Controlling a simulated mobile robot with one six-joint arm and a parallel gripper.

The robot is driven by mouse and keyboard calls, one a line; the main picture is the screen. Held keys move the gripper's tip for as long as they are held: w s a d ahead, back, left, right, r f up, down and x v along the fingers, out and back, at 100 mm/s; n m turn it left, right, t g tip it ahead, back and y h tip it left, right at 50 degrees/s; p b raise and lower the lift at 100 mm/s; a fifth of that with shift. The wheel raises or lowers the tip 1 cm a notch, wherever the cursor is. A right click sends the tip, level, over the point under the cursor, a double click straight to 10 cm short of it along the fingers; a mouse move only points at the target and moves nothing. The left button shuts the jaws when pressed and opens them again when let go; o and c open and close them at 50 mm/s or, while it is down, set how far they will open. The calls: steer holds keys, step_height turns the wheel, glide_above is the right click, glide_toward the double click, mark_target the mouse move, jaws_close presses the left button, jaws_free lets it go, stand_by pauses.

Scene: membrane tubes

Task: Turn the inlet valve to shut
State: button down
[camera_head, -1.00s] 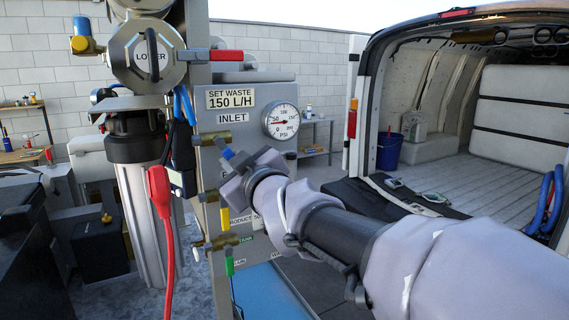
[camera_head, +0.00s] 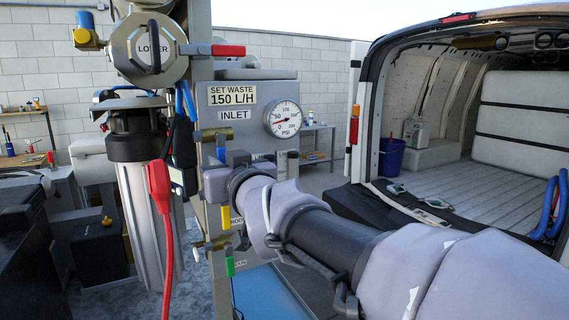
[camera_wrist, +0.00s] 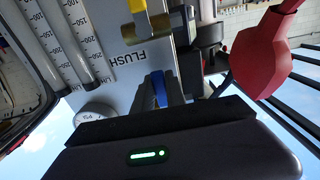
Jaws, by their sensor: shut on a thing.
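The inlet valve (camera_head: 216,134) is a brass valve on the grey panel, below the INLET label. Its blue handle (camera_head: 221,150) hangs about straight down from the body in the head view. My gripper (camera_wrist: 160,90) is shut on the blue handle (camera_wrist: 159,89), which shows between the fingers in the wrist view. In the head view my wrist covers the lower end of the handle, and the fingertips are hard to make out.
A yellow-handled valve (camera_head: 225,218) and a green-handled valve (camera_head: 229,266) sit below. A red-headed tool (camera_head: 160,190) with a red cable hangs just left, near my gripper. A tall filter housing (camera_head: 150,220) stands further left. The open van (camera_head: 375,150) is at right.

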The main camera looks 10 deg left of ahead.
stand_by(0.3)
steer(key=c, duration=1.4)
jaws_free()
steer(key=shift+o, duration=0.2)
steer(key=p+v, duration=0.2)
steer(key=v, duration=1.5)
steer(key=shift+s, duration=0.2)
steer(key=shift+d+f, duration=0.1)
steer(key=shift+d, duration=0.1)
